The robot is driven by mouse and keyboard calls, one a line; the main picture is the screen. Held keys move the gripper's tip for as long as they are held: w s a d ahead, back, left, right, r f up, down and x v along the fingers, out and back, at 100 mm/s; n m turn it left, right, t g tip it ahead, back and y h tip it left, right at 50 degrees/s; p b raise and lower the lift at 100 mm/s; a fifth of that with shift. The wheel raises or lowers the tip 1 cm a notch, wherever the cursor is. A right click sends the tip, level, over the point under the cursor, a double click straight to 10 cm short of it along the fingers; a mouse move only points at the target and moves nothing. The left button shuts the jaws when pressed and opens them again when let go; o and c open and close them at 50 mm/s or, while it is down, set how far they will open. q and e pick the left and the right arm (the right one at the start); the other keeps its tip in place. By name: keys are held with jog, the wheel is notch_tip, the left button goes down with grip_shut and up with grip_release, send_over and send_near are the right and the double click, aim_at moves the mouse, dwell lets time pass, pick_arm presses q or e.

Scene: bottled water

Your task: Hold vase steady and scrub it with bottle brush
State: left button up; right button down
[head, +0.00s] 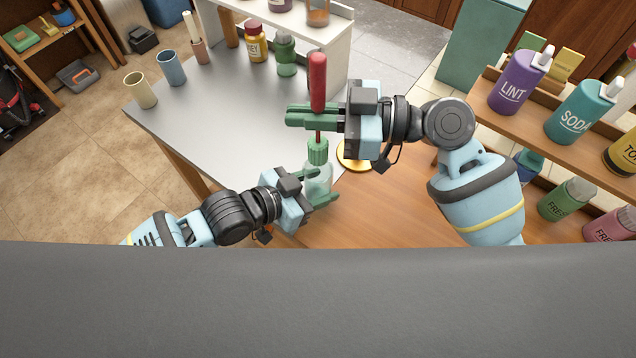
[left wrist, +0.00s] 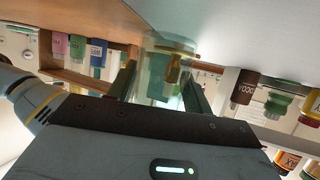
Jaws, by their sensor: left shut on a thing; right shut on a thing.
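The clear glass vase (head: 318,180) stands near the table's front edge, partly hidden by my left gripper (head: 318,188), which is shut around it. In the left wrist view the see-through vase (left wrist: 165,65) sits between the two fingers. The bottle brush has a red handle (head: 317,80), a thin shaft and a green head (head: 318,151). My right gripper (head: 300,117) is shut on the lower part of the handle and holds the brush upright over the vase. The green head is at the vase's mouth; I cannot tell how far inside it reaches.
A round yellow thing (head: 355,153) lies behind my right gripper. Cups (head: 141,90) stand at the grey table's (head: 225,105) far left. A white shelf (head: 330,50) with jars stands behind. A wooden rack (head: 510,107) of bottles is at the right. The grey tabletop's middle is clear.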

jog(key=shift+r, duration=1.45)
pick_arm(q)
jog(key=o, duration=1)
jog(key=v, duration=1.2)
jog(key=shift+a, duration=0.1)
pick_arm(e)
jog(key=shift+a, duration=0.1)
